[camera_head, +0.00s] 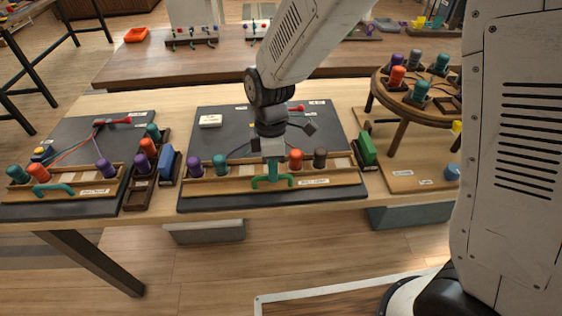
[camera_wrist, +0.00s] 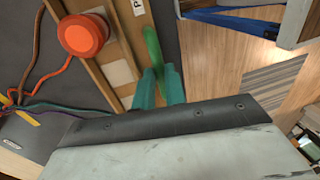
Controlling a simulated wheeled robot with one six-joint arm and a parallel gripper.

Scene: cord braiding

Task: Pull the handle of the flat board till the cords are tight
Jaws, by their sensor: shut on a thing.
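My gripper (camera_head: 271,168) is shut on the green handle (camera_head: 258,182) at the front of the middle dark board (camera_head: 335,140). In the wrist view the teal fingers (camera_wrist: 159,88) close around the handle's bar (camera_wrist: 152,45). The handle sits on a wooden bar (camera_head: 225,187) with purple (camera_head: 195,167), teal (camera_head: 220,166), orange (camera_head: 296,159) and dark brown (camera_head: 320,158) pegs. My arm hides the board's middle. I cannot read the labels well.
A similar board (camera_head: 75,145) with another green handle (camera_head: 54,190) lies on the left. A dark peg rack (camera_head: 140,185) and blue block (camera_head: 168,162) stand between the boards. A green block (camera_head: 367,149) and a round wooden stand (camera_head: 388,92) are on the right. Floor is open in front.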

